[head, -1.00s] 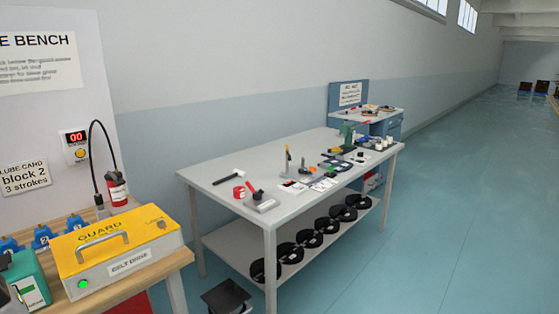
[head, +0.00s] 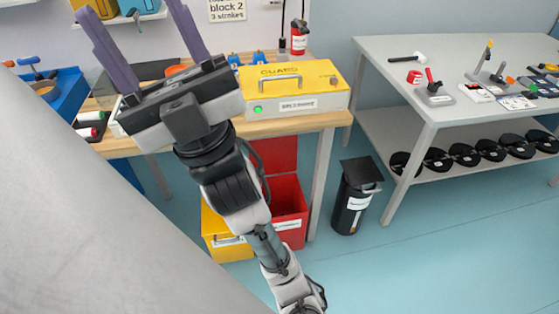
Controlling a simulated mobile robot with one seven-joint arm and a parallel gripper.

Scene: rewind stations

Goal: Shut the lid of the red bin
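The red bin (head: 290,232) stands on the floor under the wooden bench, in the middle of the head view. Its red lid (head: 281,155) stands up at the back, so the bin is open. My arm hides the bin's left part. My gripper (head: 132,14) is raised up and to the left of the bin, in front of the bench, well apart from the lid. Its two purple fingers are spread wide with nothing between them.
A yellow bin (head: 228,248) stands left of the red bin, partly behind my arm. A black bin (head: 352,205) stands to the right. The wooden bench (head: 305,124) with a yellow guard box (head: 292,92) is above. Blue floor is clear at the front right.

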